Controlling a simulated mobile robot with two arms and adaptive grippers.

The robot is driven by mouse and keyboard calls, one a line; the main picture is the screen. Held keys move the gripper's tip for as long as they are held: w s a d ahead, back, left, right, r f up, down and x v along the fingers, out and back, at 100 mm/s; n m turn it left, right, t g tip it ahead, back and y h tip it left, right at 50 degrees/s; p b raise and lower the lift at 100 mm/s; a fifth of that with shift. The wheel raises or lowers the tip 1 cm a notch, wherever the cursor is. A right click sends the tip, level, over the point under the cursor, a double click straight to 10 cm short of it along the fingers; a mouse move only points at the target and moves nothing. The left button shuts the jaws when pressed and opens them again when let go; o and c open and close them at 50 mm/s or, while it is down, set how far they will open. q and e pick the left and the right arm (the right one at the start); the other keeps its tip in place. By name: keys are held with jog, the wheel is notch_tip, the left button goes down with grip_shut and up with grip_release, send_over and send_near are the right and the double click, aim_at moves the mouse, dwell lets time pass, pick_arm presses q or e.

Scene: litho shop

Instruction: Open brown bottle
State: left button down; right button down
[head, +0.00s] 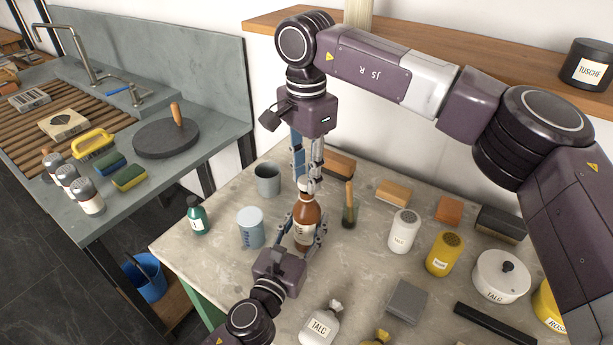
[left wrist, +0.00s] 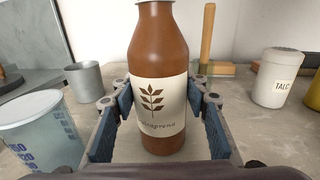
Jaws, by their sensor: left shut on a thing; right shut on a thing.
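The brown bottle (head: 307,208) stands upright on the stone-topped table. It fills the middle of the left wrist view (left wrist: 158,50), with a pale label bearing a leaf drawing. My left gripper (head: 304,232) is shut around the bottle's lower body, one finger on each side. My right gripper (head: 308,181) comes down from above and is shut on the bottle's top, at the pale cap (head: 308,187). The fingers partly cover the cap, so I cannot tell whether it is loose. The bottle's top is out of the left wrist view.
Close by stand a grey cup (head: 267,180), a blue measuring jug (head: 250,229), a small green bottle (head: 197,215) and a glass with a wooden-handled tool (head: 350,212). A white talc shaker (head: 403,231) and yellow shaker (head: 444,254) stand to the right.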

aim_at(306, 180)
jog(key=shift+r, duration=0.15)
jog(key=shift+r, duration=1.9)
pick_arm(q)
jog(key=c, duration=1)
grip_release()
jog(key=shift+c, duration=0.2)
